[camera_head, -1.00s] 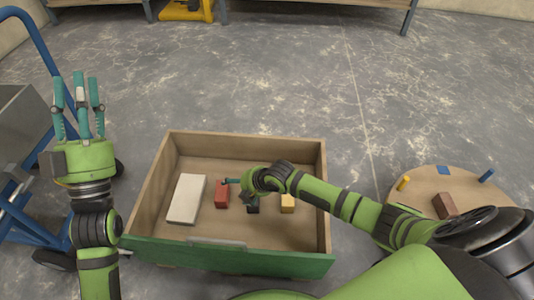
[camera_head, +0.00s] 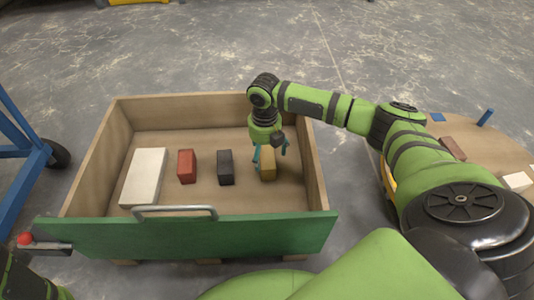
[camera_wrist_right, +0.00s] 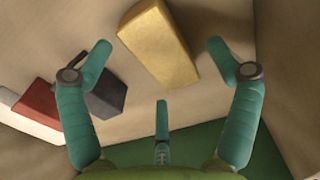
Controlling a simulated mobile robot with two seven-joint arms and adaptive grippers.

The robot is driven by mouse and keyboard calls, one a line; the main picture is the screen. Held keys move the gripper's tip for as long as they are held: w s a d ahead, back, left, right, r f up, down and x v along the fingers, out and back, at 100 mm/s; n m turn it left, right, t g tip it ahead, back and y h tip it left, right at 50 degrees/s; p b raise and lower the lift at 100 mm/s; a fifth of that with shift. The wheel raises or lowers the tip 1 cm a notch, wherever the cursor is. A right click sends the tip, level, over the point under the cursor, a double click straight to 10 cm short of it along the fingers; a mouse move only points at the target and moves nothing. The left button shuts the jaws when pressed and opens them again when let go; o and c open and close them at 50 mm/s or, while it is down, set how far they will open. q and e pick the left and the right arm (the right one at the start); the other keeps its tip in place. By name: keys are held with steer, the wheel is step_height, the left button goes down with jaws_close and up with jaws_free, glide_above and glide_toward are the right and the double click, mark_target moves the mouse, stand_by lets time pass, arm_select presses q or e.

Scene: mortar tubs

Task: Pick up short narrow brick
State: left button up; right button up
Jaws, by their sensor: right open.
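Several bricks stand apart in a wooden crate (camera_head: 190,115) with a green front. They are a large white slab (camera_head: 144,177), a red brick (camera_head: 187,166), a black brick (camera_head: 225,167) and a yellow brick (camera_head: 268,165). I cannot tell for sure which is called the short narrow one. My right gripper (camera_head: 270,154) is open and empty, low over the yellow brick, pointing down. In the right wrist view, the yellow brick (camera_wrist_right: 160,42) lies just beyond its three spread fingers. The black brick (camera_wrist_right: 107,95) is beside the left finger. My left gripper is out of view.
The crate's right wall (camera_head: 312,165) stands close beside the right gripper. A round table (camera_head: 490,150) at the right holds a brown brick (camera_head: 453,147), a white block (camera_head: 517,181) and a blue peg (camera_head: 485,117). A blue trolley frame (camera_head: 25,145) stands at the left.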

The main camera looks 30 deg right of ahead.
mark_target(264, 157)
step_height(264, 157, down, 4)
steer(key=b, duration=0.4)
steer(key=shift+w+a+f, duration=0.15)
steer(key=shift+f+b, duration=0.4)
steer(key=shift+b, duration=0.05)
steer(key=shift+r, duration=0.1)
steer(key=c, duration=1.6)
